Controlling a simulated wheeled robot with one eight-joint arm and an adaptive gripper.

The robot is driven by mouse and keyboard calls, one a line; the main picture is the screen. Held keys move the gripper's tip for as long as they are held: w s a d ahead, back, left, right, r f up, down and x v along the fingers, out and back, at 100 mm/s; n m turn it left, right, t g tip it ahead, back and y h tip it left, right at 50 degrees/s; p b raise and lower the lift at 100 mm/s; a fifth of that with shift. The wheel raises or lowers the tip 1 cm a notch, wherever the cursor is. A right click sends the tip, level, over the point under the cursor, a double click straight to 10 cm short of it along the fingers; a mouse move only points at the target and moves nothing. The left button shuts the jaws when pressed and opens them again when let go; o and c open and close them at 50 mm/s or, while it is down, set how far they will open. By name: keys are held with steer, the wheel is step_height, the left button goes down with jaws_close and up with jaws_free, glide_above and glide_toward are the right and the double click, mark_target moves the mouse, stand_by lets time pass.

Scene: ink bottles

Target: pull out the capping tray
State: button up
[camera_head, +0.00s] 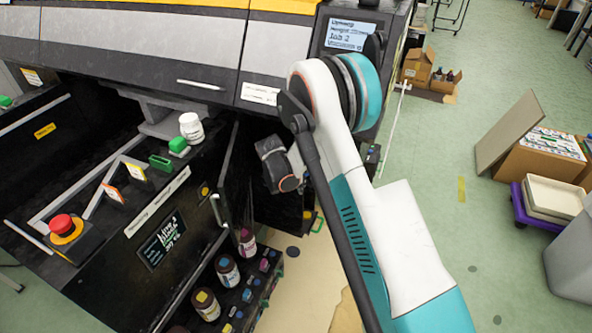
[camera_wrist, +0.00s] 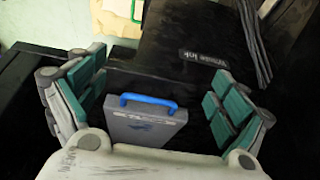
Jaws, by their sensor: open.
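A grey tray (camera_wrist: 146,128) with a raised blue handle (camera_wrist: 148,101), which I take for the capping tray, shows in the wrist view inside a dark recess. My gripper (camera_wrist: 157,92) is open, with its green-padded fingers apart on the left and right of the tray in the picture. Nothing is held between the fingers, and I cannot tell how far they are from the handle. The tray's near end is hidden behind the pale gripper body. In the head view my wrist reaches in beside an open black door, and the tray and fingers are not visible.
An open black door (camera_wrist: 180,40) with a small label is close above the tray in the wrist view. Dark cables (camera_wrist: 252,40) hang at the right. In the head view several ink bottles (camera_head: 228,270) stand in a low rack beside the machine.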

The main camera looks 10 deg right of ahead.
steer(key=w+d, duration=0.1)
steer(key=w, duration=0.1)
steer(key=w+d+b, duration=0.1)
steer(key=w+d, duration=0.1)
steer(key=w+d+b, duration=0.1)
steer(key=w, duration=0.1)
steer(key=shift+w+d+f, duration=0.1)
steer(key=shift+w+d, duration=0.15)
steer(key=shift+d, duration=0.1)
steer(key=shift+w+d+f, duration=0.15)
steer(key=shift+w+f, duration=0.05)
steer(key=shift+w, duration=0.1)
steer(key=shift+d+f+b, duration=0.1)
steer(key=shift+f+b, duration=0.2)
steer(key=shift+b, duration=0.2)
jaws_close()
